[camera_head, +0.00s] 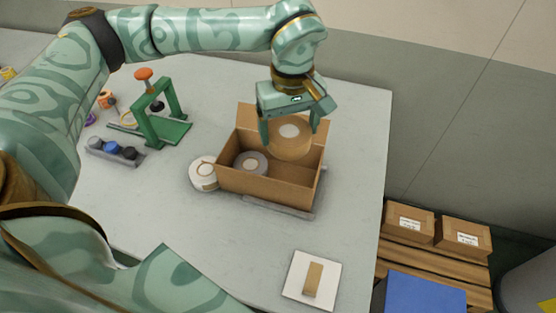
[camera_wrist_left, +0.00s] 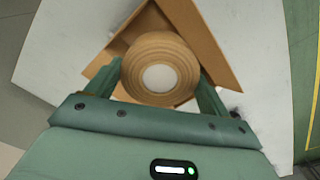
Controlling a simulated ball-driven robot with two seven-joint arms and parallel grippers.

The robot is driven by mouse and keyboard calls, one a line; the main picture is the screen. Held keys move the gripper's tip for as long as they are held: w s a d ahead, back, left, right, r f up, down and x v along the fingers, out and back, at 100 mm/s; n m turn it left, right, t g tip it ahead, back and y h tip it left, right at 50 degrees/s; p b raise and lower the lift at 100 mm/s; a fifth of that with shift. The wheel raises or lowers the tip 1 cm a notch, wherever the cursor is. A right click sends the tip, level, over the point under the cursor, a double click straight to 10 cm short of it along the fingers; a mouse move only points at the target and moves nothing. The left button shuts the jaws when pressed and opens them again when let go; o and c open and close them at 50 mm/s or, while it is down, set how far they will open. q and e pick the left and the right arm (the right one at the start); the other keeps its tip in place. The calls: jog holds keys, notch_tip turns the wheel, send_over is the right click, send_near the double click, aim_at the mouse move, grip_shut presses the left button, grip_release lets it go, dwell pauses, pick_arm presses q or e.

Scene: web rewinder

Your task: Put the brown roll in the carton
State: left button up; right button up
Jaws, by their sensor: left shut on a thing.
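The brown roll (camera_head: 291,148) is held between the fingers of my left gripper (camera_head: 290,132), which is shut on it. It also shows in the left wrist view (camera_wrist_left: 160,65), with its pale core facing the camera. The open carton (camera_head: 262,198) stands on the table below the gripper. The roll is over the carton's back right part, around rim height; I cannot tell how deep it reaches. A grey roll (camera_head: 251,165) lies inside the carton on the left. My right gripper is not in view.
A white roll (camera_head: 203,173) lies beside the carton's left side. A green press-like stand (camera_head: 165,125) and a grey rack (camera_head: 115,151) are farther left. A white card with a brown block (camera_head: 313,279) lies at the front right. Closed boxes (camera_head: 408,222) are off the table's right.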

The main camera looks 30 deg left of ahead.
aim_at(294, 139)
pick_arm(q)
jog(key=w+n, duration=0.2)
jog(key=n, duration=0.1)
jog(key=shift+w+f+b, duration=0.25)
jog(key=shift+f+b, duration=0.05)
jog(key=shift+f, duration=0.05)
notch_tip(294, 139, down, 13)
jog(key=b, duration=0.4)
jog(key=shift+r, duration=0.2)
notch_tip(294, 139, down, 4)
jog(key=shift+f+b, duration=0.2)
jog(key=shift+b, duration=0.5)
jog(key=shift+r, duration=0.1)
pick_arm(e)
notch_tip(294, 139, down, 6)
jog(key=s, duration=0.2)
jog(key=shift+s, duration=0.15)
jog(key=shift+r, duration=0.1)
pick_arm(q)
jog(key=o, duration=0.9)
notch_tip(294, 139, up, 12)
jog(key=p, duration=0.4)
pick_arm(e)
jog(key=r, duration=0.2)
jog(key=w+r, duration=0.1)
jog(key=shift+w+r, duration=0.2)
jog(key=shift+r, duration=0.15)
